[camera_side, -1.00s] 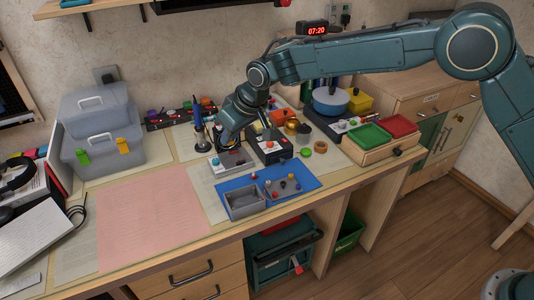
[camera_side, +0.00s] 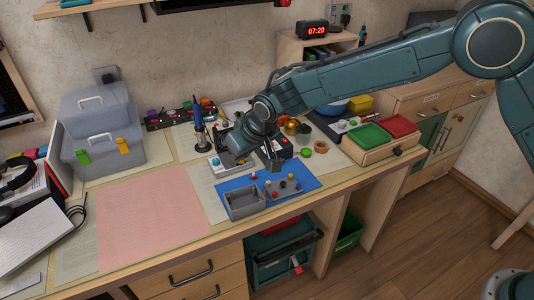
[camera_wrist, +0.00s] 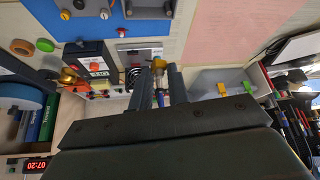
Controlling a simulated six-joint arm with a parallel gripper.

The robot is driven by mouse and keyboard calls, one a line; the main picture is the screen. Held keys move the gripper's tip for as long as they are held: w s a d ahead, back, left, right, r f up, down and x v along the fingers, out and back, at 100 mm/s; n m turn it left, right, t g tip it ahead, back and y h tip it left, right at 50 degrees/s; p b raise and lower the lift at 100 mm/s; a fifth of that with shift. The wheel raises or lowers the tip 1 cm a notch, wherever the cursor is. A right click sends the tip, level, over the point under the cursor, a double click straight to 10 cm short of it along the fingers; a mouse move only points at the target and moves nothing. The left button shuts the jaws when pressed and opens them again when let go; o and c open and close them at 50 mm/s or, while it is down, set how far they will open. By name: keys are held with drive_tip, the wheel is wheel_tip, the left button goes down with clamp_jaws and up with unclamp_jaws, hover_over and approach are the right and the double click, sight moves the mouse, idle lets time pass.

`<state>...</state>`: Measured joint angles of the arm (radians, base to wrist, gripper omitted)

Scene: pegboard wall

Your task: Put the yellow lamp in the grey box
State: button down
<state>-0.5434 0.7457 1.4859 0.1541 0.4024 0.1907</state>
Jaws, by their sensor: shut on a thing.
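My gripper (camera_side: 273,166) is above the back of the blue mat, close behind the grey panel with knobs (camera_side: 284,188). In the wrist view my gripper (camera_wrist: 160,70) is shut on the yellow lamp (camera_wrist: 159,63), which sits between the fingertips. In the side view the lamp is hidden or too small to make out. The open grey box (camera_side: 244,203) lies on the left part of the blue mat, in front and to the left of my gripper. It also shows at the top of the wrist view (camera_wrist: 150,9).
A small red lamp (camera_side: 254,176) lies on the blue mat (camera_side: 230,185). Devices stand behind my gripper, one with an orange button (camera_wrist: 96,68). A soldering iron (camera_side: 199,125) stands to the left. The pink sheet (camera_side: 150,220) is clear.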

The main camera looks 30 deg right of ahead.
wheel_tip(320, 180, down, 16)
drive_tip(key=shift+f, duration=0.1)
idle(0.8)
drive_tip(key=shift+f, duration=0.15)
drive_tip(key=c, duration=1.6)
unclamp_jaws()
drive_tip(key=shift+v, duration=0.85)
drive_tip(key=v, duration=1)
drive_tip(key=shift+r, duration=0.3)
drive_tip(key=shift+r, duration=0.1)
